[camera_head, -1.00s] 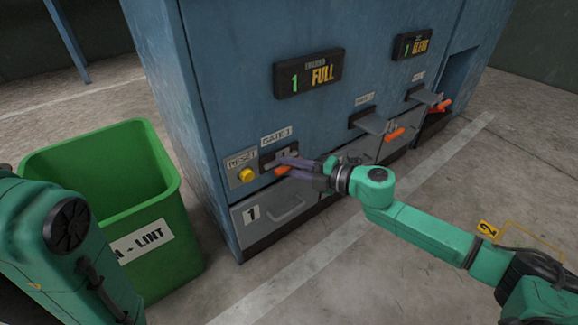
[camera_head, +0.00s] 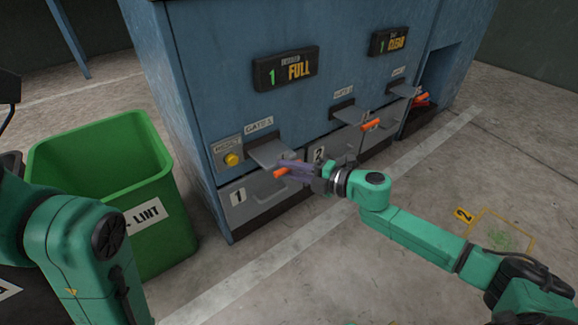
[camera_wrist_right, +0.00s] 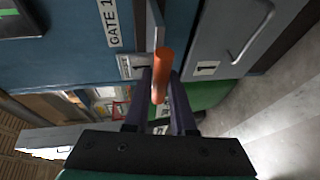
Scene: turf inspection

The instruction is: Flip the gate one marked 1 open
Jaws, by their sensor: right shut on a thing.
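Gate 1 (camera_head: 266,152) is a grey metal flap under the GATE 1 label (camera_head: 258,126) on the blue machine. It now sticks out from the panel, roughly level. Its orange handle tip (camera_head: 281,173) is at the jaws of my right gripper (camera_head: 296,170). In the right wrist view the orange handle (camera_wrist_right: 161,75) lies between the two dark fingers of my right gripper (camera_wrist_right: 160,92), which are shut on it. The drawer marked 1 (camera_head: 262,192) is below the flap. My left arm shows at the left edge, but its gripper is out of view.
A yellow button (camera_head: 231,159) under a RESET label is left of gate 1. A green LINT bin (camera_head: 100,170) stands left of the machine. A display (camera_head: 286,69) reads 1 FULL. Floor in front is clear.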

